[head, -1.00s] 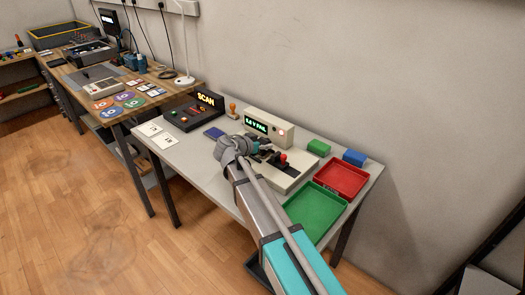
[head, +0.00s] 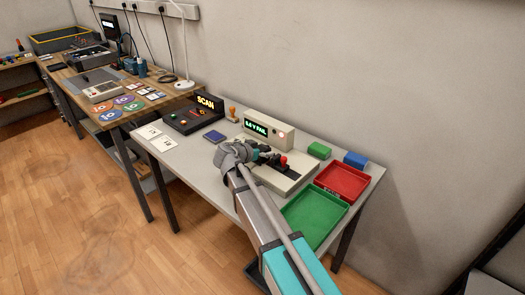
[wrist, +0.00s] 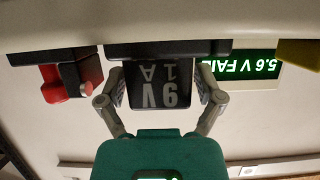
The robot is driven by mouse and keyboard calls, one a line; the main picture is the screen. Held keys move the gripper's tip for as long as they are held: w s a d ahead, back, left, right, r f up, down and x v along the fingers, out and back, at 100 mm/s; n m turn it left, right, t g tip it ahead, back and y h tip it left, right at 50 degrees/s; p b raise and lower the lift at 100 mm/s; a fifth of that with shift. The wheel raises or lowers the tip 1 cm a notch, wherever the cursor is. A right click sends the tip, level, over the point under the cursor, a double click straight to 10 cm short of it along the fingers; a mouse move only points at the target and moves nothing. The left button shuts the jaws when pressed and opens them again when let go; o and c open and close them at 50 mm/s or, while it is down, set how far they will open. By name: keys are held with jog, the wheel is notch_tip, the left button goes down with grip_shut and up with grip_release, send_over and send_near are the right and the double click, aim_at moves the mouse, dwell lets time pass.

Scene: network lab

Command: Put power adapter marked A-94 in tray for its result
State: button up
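A black power adapter (wrist: 160,85) marked 9V 1A, upside down in the wrist view, sits at the tester. No A-94 mark is readable. My gripper (wrist: 162,88) has a finger along each side of it, and the fingertips look in contact. The head view shows my gripper (head: 232,155) over the tester's front left, hiding most of the adapter. The tester (head: 268,132) has a green display (head: 256,127) reading 5.6 V FAIL. A red tray (head: 342,181) and a green tray (head: 314,216) stand to the right, both empty.
The tester's red-knobbed lever (head: 284,161) stands just right of my gripper. Green (head: 319,150) and blue (head: 355,159) blocks sit behind the trays. A scanner (head: 195,115), a stamp (head: 232,112), a dark blue pad (head: 214,136) and white cards (head: 150,132) lie to the left.

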dwell(0.6)
jog(key=p+v, duration=0.4)
jog(key=v, duration=1)
jog(key=shift+f+p, duration=0.2)
jog(key=shift+p, duration=0.2)
jog(key=shift+d, duration=0.1)
jog(key=shift+r, duration=0.1)
